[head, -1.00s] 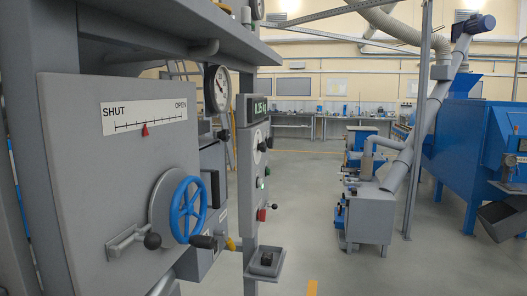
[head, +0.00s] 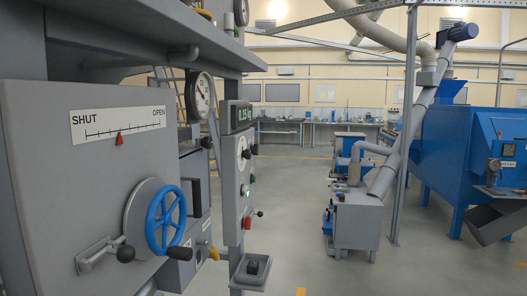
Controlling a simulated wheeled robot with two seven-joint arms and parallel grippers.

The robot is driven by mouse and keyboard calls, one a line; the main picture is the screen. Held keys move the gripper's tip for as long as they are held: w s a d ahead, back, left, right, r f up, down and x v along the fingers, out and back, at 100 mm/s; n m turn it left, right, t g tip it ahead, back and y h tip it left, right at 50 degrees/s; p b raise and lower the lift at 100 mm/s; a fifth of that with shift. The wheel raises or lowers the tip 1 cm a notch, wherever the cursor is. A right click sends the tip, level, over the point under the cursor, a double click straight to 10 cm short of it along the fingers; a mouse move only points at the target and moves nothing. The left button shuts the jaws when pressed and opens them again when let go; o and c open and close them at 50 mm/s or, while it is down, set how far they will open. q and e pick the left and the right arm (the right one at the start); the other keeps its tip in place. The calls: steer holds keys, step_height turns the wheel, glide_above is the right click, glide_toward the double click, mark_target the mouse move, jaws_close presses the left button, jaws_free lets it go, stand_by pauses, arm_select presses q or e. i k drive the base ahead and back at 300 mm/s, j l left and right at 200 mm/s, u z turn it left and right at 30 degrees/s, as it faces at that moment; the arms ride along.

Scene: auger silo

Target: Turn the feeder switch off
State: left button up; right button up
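A narrow grey control panel (head: 232,190) stands upright left of centre. At its top is a display (head: 237,116) that seems to read 0.15 kg. Below it are a white round dial (head: 241,155), a black knob (head: 254,149), a small green lamp or button (head: 252,179), and a red-marked part (head: 247,222) with a dark knob (head: 260,213). Any label naming the feeder switch is too small to read, so I cannot tell which control it is or its position. Neither of my grippers is in view.
A grey cabinet (head: 45,190) with a SHUT–OPEN scale (head: 118,122), blue handwheel (head: 152,220) and lever (head: 100,255) fills the left. A small tray (head: 250,272) juts out below the panel. Blue machinery (head: 450,150) stands right. The floor (head: 295,220) between is clear.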

mark_target(255, 149)
steer(key=i+l, duration=0.25)
steer(key=l, duration=0.3)
steer(key=i+l, duration=0.25)
steer(key=l, duration=0.35)
steer(key=i+l+u, duration=0.1)
steer(key=i+l, duration=0.15)
steer(key=l, duration=0.3)
steer(key=i+l, duration=0.2)
steer(key=l, duration=0.35)
steer(key=i+l, duration=0.25)
steer(key=l, duration=0.35)
steer(key=i+l+u, duration=0.1)
steer(key=l, duration=0.5)
steer(key=i+l, duration=0.35)
steer(key=l, duration=0.25)
steer(key=i+l, duration=0.2)
steer(key=l, duration=0.4)
steer(key=u, duration=0.05)
